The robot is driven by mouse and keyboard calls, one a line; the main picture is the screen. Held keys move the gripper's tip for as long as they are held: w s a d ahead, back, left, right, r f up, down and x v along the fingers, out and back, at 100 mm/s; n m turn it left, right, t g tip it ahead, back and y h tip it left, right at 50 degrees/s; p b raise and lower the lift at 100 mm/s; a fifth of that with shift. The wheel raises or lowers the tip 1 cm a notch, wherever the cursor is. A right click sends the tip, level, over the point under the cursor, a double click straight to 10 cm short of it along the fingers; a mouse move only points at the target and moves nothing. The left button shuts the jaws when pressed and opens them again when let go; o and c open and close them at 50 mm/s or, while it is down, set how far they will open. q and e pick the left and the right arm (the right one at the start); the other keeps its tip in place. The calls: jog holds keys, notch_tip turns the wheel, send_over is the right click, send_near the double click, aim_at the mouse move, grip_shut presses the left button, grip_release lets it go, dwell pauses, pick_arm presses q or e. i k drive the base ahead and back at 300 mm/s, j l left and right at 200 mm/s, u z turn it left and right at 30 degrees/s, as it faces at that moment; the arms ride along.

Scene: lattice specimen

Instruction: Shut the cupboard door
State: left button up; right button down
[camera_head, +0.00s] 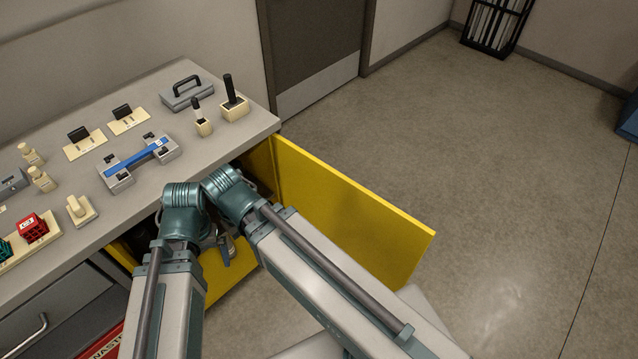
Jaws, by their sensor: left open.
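The cupboard door (350,213) is a yellow panel standing open at the right end of the grey counter, swung out over the floor. The cupboard opening (262,165) beneath the counter is dark and mostly hidden by my arm links. My left gripper (226,252) shows partly between the arm links, low in front of the opening and left of the door. It is open, with nothing seen between its fingers. Most of it is hidden, and I cannot tell whether it touches anything. My right gripper is not in view.
The counter (235,135) carries a blue-barred fixture (140,158), a grey case (187,92), several cream blocks and a red block (33,226). A grey drawer (55,315) lies left of the cupboard. The floor right of the door is clear.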

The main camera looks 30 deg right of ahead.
aim_at(389, 242)
jog(key=z, duration=1.1)
jog(key=k+l, duration=0.1)
jog(key=k, duration=0.35)
